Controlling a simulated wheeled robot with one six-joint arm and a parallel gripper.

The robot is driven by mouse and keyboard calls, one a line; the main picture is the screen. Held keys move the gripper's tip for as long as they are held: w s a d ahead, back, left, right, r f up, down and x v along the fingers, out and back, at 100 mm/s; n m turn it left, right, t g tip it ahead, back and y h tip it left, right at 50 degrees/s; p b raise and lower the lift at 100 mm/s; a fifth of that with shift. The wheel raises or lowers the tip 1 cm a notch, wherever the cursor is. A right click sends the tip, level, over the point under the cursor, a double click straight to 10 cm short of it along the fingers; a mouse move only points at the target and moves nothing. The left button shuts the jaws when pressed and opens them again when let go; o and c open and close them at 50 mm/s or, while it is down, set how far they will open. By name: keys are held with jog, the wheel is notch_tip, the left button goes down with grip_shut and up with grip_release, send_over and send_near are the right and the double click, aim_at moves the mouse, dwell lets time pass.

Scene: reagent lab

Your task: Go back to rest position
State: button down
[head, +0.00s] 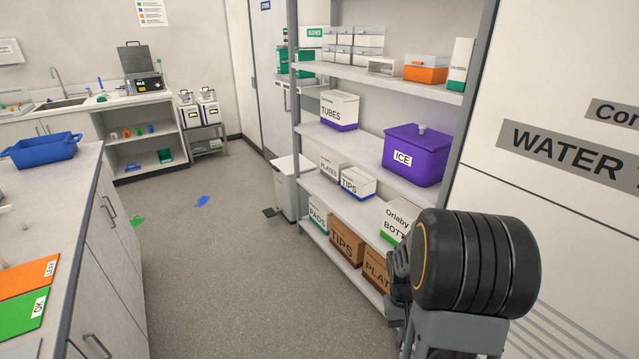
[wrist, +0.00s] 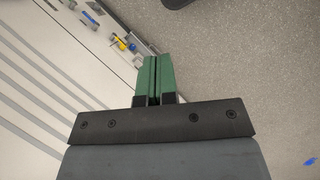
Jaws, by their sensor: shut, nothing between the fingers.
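My gripper (wrist: 154,79) shows in the wrist view with its two green fingers together and nothing between them. Speckled grey floor and a white striped panel lie beyond the fingers. In the head view my arm is folded at the lower right, in front of the shelf's lower end and the white wall panel. The gripper's fingers are hidden in the head view.
A shelf rack with boxes and a purple ICE box (head: 416,154) stands close on the right. A counter with a blue tub (head: 42,151) runs along the left. The floor (head: 215,260) between is open, with a blue spill (head: 203,201) and a green spill (head: 137,222).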

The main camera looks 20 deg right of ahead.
jog(key=w+a+r+n+t+p, duration=0.1)
jog(key=a+r+n+t+p, duration=0.3)
jog(key=a+r, duration=1.2)
notch_tip(320, 180, up, 4)
jog(key=t, duration=0.3)
jog(key=shift+w+a+t, duration=0.2)
jog(key=shift+w+t, duration=0.2)
jog(key=shift+r, duration=0.1)
